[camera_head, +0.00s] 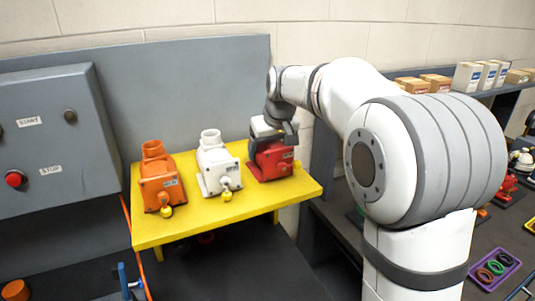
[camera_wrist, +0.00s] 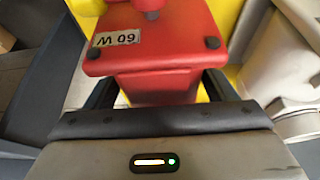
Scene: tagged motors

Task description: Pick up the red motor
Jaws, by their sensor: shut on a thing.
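The red motor (camera_head: 271,162) stands at the right end of a yellow table (camera_head: 240,213). In the wrist view the red motor (camera_wrist: 152,42) fills the upper middle, with a label reading "W 09" upside down. My gripper (camera_head: 272,135) reaches it from above and behind. In the wrist view the dark fingers of my gripper (camera_wrist: 155,92) lie on either side of the red body, shut on it. The fingertips are largely hidden. I cannot tell whether the motor is clear of the table.
A white motor (camera_head: 218,165) stands just left of the red one, and an orange motor (camera_head: 158,178) farther left. A grey control box (camera_head: 60,140) is at the left. A purple tray (camera_head: 495,269) with rings lies at lower right. A grey panel rises behind the table.

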